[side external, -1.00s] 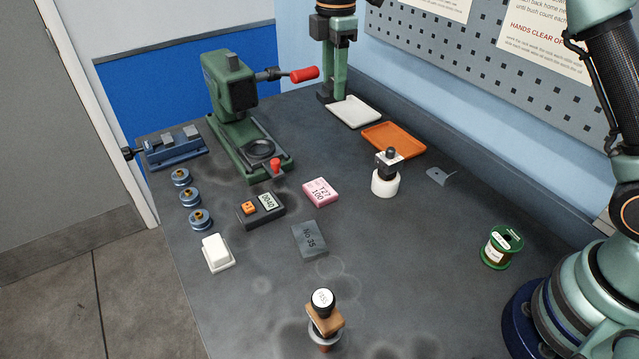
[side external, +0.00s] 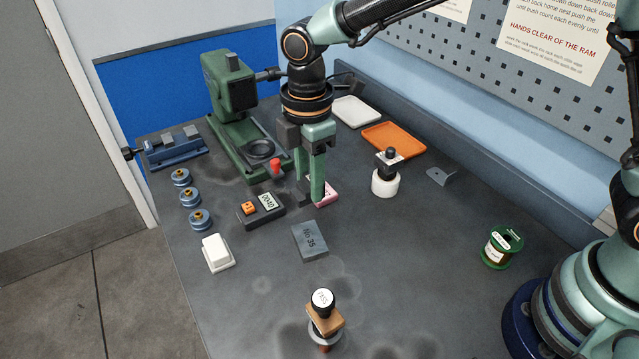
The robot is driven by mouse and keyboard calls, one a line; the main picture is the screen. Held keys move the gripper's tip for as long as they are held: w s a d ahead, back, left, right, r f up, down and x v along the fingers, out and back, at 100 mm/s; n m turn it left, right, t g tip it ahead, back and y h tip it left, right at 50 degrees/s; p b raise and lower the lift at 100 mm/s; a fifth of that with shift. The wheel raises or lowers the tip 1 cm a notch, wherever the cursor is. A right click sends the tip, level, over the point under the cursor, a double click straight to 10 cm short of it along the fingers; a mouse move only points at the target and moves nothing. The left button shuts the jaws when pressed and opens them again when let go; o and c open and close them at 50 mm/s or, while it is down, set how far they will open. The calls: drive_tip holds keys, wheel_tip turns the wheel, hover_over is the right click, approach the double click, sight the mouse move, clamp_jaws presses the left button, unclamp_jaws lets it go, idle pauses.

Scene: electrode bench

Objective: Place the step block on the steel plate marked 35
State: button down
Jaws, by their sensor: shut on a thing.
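The steel plate (side external: 310,242) is a flat dark grey slab marked No 35. It lies on the bench, and its top looks bare. My gripper (side external: 311,198) points down just behind the plate, with its green fingers in front of a pink block. It is shut on a small dark piece (side external: 302,196), which looks to be the step block. The piece shows at the left of the fingertips, and the fingers hide most of it. Its steps cannot be made out, nor its height above the bench.
The pink block (side external: 331,189) is partly hidden behind my fingers. A dark meter (side external: 262,212) lies left of the plate. A white block (side external: 216,252), a stamp (side external: 324,300) and a black-knobbed piece on a white base (side external: 385,183) stand around it. Bench right of the plate is clear.

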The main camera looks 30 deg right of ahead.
sight(311, 237)
wheel_tip(311, 237, down, 11)
drive_tip(key=shift+r, duration=0.15)
idle(0.5)
drive_tip(key=shift+c, duration=2.4)
unclamp_jaws()
